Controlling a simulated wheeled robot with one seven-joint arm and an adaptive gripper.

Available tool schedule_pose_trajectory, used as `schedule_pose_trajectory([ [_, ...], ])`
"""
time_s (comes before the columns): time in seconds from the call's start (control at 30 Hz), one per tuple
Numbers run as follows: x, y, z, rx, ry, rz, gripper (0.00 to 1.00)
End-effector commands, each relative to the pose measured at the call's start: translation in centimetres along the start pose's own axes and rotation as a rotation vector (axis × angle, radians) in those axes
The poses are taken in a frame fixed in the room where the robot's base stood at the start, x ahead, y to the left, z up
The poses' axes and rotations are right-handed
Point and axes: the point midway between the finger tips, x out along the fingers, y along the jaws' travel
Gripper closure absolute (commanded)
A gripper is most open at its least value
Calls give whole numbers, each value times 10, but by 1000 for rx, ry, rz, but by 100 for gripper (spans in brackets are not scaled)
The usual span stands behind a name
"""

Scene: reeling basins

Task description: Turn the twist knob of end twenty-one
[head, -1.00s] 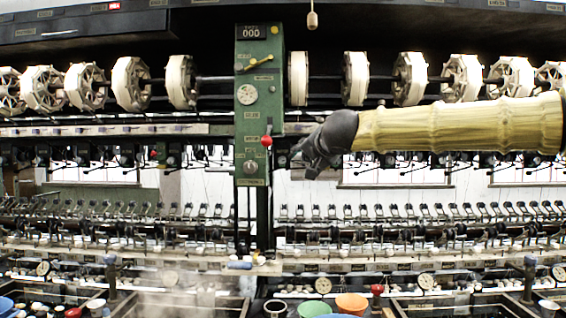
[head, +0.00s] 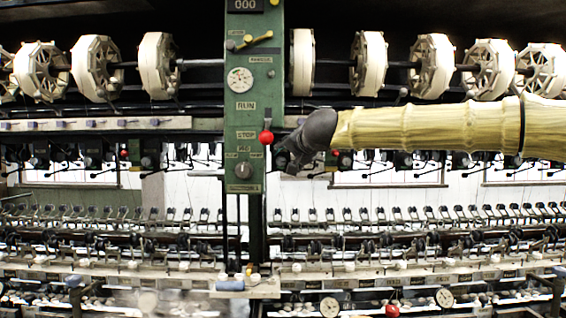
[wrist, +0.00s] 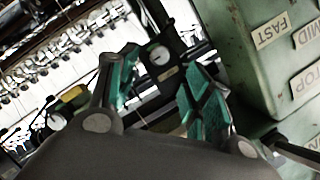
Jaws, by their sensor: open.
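My gripper (head: 290,160) reaches in from the right, just right of the green control post (head: 243,100). In the wrist view its two teal-padded fingers (wrist: 160,90) are apart, with nothing held between them. Beyond the gap is a dark unit with a round white face (wrist: 160,55); I cannot tell if it is the knob of end twenty-one. No end number is legible. A grey knob (head: 243,170) sits low on the post, left of my gripper. More dark units with levers (head: 380,162) hang in a row to the right.
The post's side (wrist: 275,65) stands close to my right finger in the wrist view, with labels such as FAST and MID. A red ball lever (head: 266,137) juts from the post near my gripper. White reels (head: 368,63) line up above; a ledge (head: 400,272) runs below.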

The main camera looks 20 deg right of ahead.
Motion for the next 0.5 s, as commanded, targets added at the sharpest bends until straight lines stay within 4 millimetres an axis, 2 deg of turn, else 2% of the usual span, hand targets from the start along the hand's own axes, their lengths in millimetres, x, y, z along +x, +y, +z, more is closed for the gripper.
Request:
schedule_pose_trajectory([
  [0.2,33,0,0,0,0,1,50],
  [0.5,66,-1,1,0,-1,0,50],
])
